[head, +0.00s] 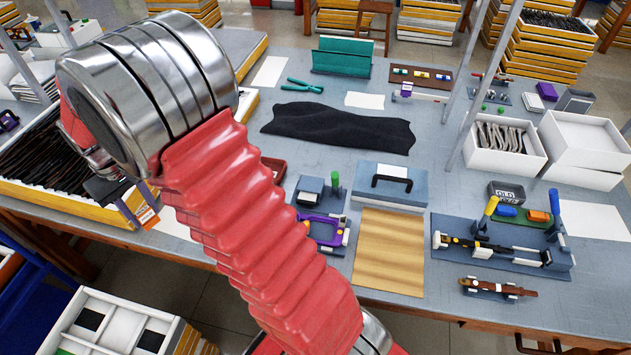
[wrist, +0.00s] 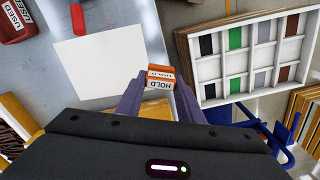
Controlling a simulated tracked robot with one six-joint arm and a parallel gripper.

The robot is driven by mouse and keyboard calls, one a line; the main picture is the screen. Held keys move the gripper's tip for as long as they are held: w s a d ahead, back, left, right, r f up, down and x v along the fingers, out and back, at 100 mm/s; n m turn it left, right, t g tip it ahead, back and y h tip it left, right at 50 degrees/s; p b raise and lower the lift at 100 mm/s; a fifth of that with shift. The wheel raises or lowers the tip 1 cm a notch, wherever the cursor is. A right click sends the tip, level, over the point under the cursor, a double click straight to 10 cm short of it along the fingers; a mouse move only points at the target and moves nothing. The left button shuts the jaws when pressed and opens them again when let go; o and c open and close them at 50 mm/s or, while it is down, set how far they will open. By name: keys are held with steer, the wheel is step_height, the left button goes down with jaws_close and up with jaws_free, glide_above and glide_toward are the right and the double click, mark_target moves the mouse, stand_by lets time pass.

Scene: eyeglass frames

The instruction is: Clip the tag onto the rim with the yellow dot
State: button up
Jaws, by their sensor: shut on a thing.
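My gripper (wrist: 158,92) is shut on an orange tag (wrist: 157,76) with white bands reading HOLD; the tag sits between the dark fingertips in the wrist view. In the head view the tag (head: 146,216) shows at the left, beside the table's front edge, and most of the gripper is behind my red-sleeved arm. A purple eyeglass frame (head: 322,231) sits in a holder on a blue base near the middle of the table, partly behind my arm.
A white divided tray (wrist: 245,52) with coloured pieces is right of the tag in the wrist view. A fixture with yellow and blue handles (head: 500,245) stands at the table's right.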

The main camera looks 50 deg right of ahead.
steer(key=shift+d, duration=0.15)
steer(key=s+d+r+m, duration=0.1)
steer(key=s+d+m, duration=0.4)
steer(key=s+d, duration=0.6)
steer(key=s+d+m, duration=0.4)
steer(key=s+d, duration=0.3)
steer(key=d, duration=0.8)
steer(key=s+d+m, duration=0.4)
steer(key=s+d, duration=0.1)
steer(key=s, duration=0.6)
steer(key=shift+s+d, duration=0.2)
steer(key=shift+s, duration=0.05)
steer(key=shift+a+f, duration=0.1)
steer(key=shift+f, duration=0.15)
glide_above(318, 217)
steer(key=shift+w+d+f, duration=0.1)
steer(key=shift+d+f, duration=0.1)
steer(key=shift+f, duration=1.45)
steer(key=shift+w+d+f, duration=0.1)
steer(key=shift+d+f, duration=0.05)
steer(key=shift+f, duration=1.5)
steer(key=shift+f, duration=1.35)
